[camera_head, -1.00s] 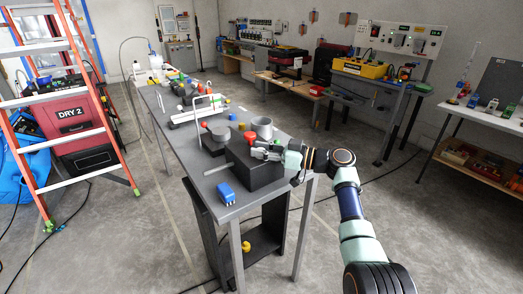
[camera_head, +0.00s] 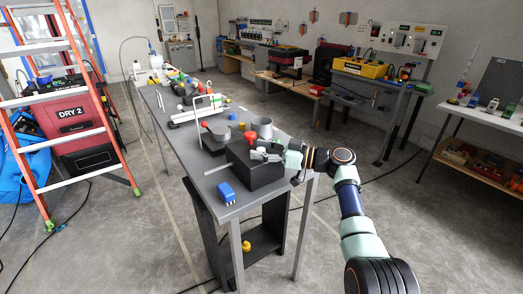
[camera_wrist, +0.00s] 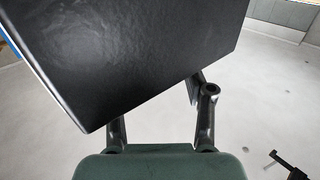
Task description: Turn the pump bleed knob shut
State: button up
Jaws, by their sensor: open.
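A red knob (camera_head: 249,136) shows at the top of a black box-shaped unit (camera_head: 262,175) on the near end of the grey workbench. I cannot tell for certain whether it is the pump bleed knob. My gripper (camera_head: 262,154) is at the upper part of the black unit, just below the red knob in the head view. In the wrist view a plain black face of a box (camera_wrist: 130,50) fills the upper left, and the two fingers of my gripper (camera_wrist: 158,112) stand apart, their tips partly hidden by it. No knob shows there.
A grey cylindrical cup (camera_head: 262,128) and a round grey part (camera_head: 220,131) stand behind the black unit. An orange ladder (camera_head: 105,120) stands left of the bench. Floor right of the bench is mostly open.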

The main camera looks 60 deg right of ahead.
jog(key=s+d, duration=0.2)
jog(key=s, duration=1)
jog(key=shift+w, duration=0.15)
